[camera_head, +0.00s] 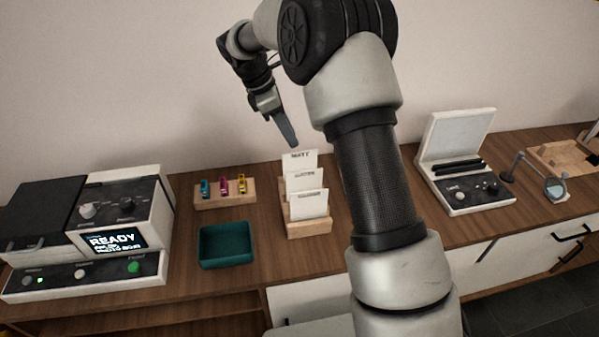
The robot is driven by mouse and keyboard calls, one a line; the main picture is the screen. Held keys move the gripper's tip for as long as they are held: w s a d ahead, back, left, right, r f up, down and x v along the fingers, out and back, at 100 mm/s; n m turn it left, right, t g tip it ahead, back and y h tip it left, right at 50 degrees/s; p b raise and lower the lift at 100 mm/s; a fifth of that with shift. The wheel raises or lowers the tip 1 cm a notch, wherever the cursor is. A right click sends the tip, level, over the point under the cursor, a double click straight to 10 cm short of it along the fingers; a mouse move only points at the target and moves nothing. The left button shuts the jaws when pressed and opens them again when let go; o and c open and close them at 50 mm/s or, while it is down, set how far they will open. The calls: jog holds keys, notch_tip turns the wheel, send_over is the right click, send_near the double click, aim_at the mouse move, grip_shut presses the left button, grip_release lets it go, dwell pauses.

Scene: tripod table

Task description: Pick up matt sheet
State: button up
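The matt sheet (299,161) is a white sheet labelled "MATT". It stands at the back of a stepped wooden holder (309,228) on the table, behind two other white sheets, and only its top part shows. My gripper (288,138) points down above and slightly behind the matt sheet, to the left of my forearm. It looks apart from the sheet. The fingers are seen edge-on, so I cannot tell whether they are open or shut. No held thing shows.
A middle sheet (305,182) and a front sheet (309,205) share the holder. To the left are a teal tray (227,262), a wooden rack (212,202) with small coloured cartridges, and a printer-like machine (100,275) showing "READY". A white lidded device (462,205) stands right.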

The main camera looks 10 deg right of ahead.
send_over(305, 164)
jog(key=a, duration=0.2)
notch_tip(305, 164, down, 6)
jog(key=shift+w+d+f, duration=0.1)
jog(key=shift+d+f, duration=0.05)
jog(key=shift+f, duration=0.05)
jog(key=shift+b+x, duration=0.35)
jog(key=shift+x, duration=2.3)
jog(key=shift+f, duration=0.3)
grip_shut()
